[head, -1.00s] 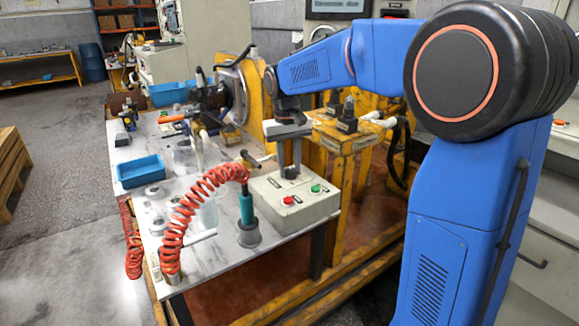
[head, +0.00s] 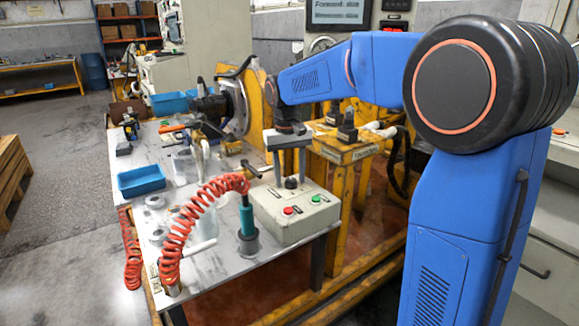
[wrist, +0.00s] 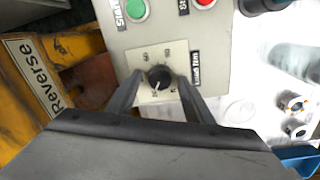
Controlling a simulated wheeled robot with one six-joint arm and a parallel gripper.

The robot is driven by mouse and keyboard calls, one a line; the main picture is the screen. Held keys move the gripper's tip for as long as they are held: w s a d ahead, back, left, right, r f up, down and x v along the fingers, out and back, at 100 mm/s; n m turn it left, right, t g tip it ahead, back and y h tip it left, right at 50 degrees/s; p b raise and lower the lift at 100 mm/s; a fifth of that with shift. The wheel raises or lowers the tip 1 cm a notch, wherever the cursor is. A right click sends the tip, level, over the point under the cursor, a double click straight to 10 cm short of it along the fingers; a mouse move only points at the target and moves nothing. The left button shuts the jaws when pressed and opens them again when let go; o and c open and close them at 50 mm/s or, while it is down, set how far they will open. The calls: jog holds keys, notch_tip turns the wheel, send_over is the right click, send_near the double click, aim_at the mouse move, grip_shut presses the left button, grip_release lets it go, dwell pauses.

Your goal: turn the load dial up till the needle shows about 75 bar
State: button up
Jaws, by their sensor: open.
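The load dial is a small black knob (wrist: 159,77) with a pale pointer mark, on a white scale plate on top of the grey control box. In the head view the dial (head: 291,182) shows just below my gripper (head: 289,168). In the wrist view my gripper (wrist: 159,85) is open, with one finger to each side of the dial. Whether the fingers touch it I cannot tell. A round gauge (head: 322,43) on the machine's back panel is partly hidden behind my arm; its needle is too small to read.
The control box (head: 290,222) also has a red button (head: 288,211) and a green button (head: 316,199). A red coiled hose (head: 180,225) and a teal-handled tool (head: 247,218) stand left of it. A blue tray (head: 141,180) lies farther left.

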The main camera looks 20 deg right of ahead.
aim_at(287, 180)
notch_tip(287, 180, up, 17)
jog(key=a, duration=0.1)
jog(key=shift+r, duration=0.15)
dwell(0.4)
jog(key=s+d+f+t, duration=0.1)
jog(key=s+d+f, duration=0.1)
jog(key=s+f, duration=0.5)
jog(key=s+d+f+t, duration=0.2)
jog(key=s+f, duration=0.6)
jog(key=s, duration=0.7)
jog(key=s+d+f+t, duration=0.1)
jog(key=s+d+f, duration=0.3)
jog(key=s+f, duration=0.3)
jog(key=s, duration=0.4)
jog(key=shift+s+f+t+y, duration=0.3)
jog(key=shift+s+f+t, duration=0.05)
jog(key=shift+f+t, duration=0.05)
